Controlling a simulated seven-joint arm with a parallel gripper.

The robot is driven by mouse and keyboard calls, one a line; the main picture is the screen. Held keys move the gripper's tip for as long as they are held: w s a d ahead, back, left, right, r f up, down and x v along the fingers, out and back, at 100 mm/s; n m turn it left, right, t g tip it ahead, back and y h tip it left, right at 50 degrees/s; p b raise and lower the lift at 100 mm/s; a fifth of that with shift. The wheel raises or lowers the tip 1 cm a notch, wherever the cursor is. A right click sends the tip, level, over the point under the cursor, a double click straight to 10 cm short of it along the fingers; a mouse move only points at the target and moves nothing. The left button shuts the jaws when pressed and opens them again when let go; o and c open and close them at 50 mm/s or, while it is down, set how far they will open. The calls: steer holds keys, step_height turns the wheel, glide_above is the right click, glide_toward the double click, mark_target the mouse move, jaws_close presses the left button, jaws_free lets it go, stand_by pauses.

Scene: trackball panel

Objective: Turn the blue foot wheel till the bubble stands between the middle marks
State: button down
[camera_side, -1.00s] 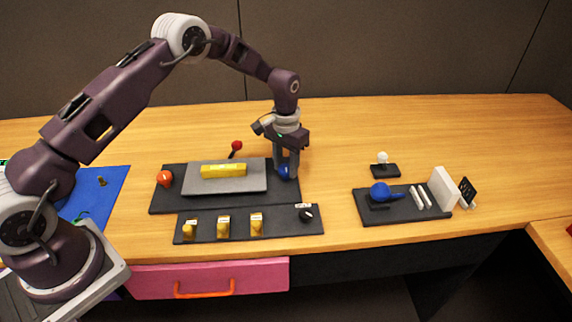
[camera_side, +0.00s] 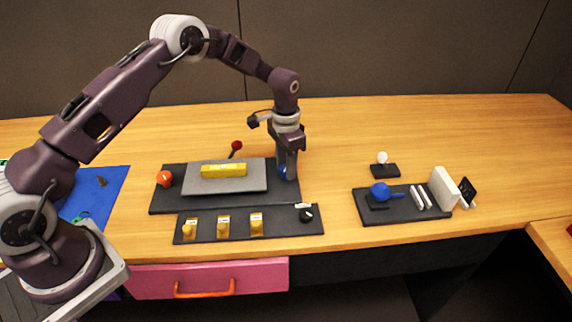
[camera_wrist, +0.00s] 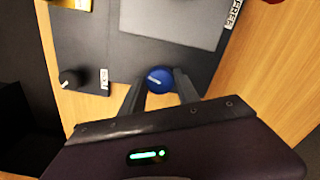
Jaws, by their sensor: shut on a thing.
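The blue foot wheel (camera_wrist: 158,79) sits at the right end of the dark panel (camera_side: 158,203). In the wrist view it lies between my two fingertips, with a pale line on its top. In the side view only a bit of the wheel (camera_side: 283,172) shows behind my fingers. My gripper (camera_side: 287,174) points straight down and is shut on the wheel; it also shows in the wrist view (camera_wrist: 158,84). The yellow level (camera_side: 223,171) lies on the grey plate (camera_side: 240,184). Its bubble and marks are too small to make out.
An orange knob (camera_side: 164,178) is at the panel's left, and a red-tipped lever (camera_side: 237,146) stands behind. A front strip holds several yellow switches (camera_side: 223,227) and a black knob (camera_side: 306,215). A tray (camera_side: 372,216) with a blue-topped item (camera_side: 380,191) is to the right. Wood between is clear.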

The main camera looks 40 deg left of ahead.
steer(key=shift+r, duration=0.1)
steer(key=c, duration=0.9)
jaws_free()
step_height(320, 180, up, 7)
